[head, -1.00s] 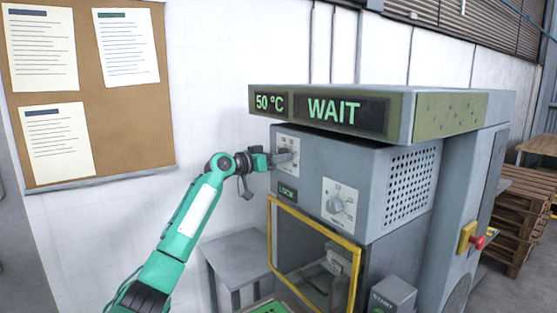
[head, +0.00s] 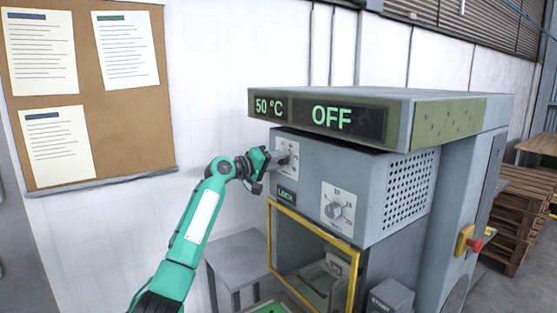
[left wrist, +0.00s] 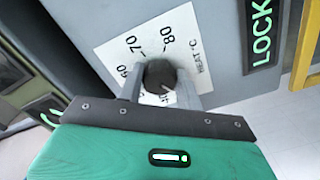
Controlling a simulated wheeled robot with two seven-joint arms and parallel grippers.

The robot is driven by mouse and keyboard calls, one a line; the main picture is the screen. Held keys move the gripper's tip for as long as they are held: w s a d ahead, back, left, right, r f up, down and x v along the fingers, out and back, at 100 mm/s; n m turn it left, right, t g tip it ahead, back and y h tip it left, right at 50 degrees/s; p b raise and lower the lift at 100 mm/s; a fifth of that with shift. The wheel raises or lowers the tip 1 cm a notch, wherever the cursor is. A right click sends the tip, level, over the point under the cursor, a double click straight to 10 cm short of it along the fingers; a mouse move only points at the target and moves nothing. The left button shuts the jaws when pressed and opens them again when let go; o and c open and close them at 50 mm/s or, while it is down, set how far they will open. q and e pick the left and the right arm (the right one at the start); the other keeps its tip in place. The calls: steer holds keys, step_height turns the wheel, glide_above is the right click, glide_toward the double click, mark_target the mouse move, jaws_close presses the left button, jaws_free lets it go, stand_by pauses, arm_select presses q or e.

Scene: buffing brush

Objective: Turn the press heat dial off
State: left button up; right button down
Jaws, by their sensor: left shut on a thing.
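The press (head: 405,215) is a grey machine, and its top display (head: 330,115) reads 50 °C and OFF. The heat dial (left wrist: 160,74) is a dark round knob on a white plate marked 60, 70, 80 and HEAT °C. The plate (head: 293,143) shows on the upper left of the press front in the head view. My left gripper (head: 284,157) is shut on the dial; in the left wrist view its fingers (left wrist: 163,92) stand on both sides of the knob. They hide part of the scale, and the exact pointer setting is hard to read. My right gripper is not in view.
A second dial (head: 336,210) sits lower right on the press front. A lit LOCK sign (head: 287,192) is below the heat dial. A yellow-framed guard window (head: 310,245) lies beneath. A grey side table (head: 235,252) stands left of the press, and a red stop button (head: 475,244) on its right.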

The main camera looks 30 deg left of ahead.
arm_select(q)
steer(key=shift+n, duration=0.5)
steer(key=o, duration=1)
steer(key=shift+s+a+f, duration=0.1)
steer(key=shift+s+a, duration=0.05)
steer(key=shift+s, duration=0.1)
steer(key=b+v, duration=0.6)
steer(key=v, duration=0.7)
steer(key=shift+s+a, duration=0.1)
steer(key=shift+s, duration=0.05)
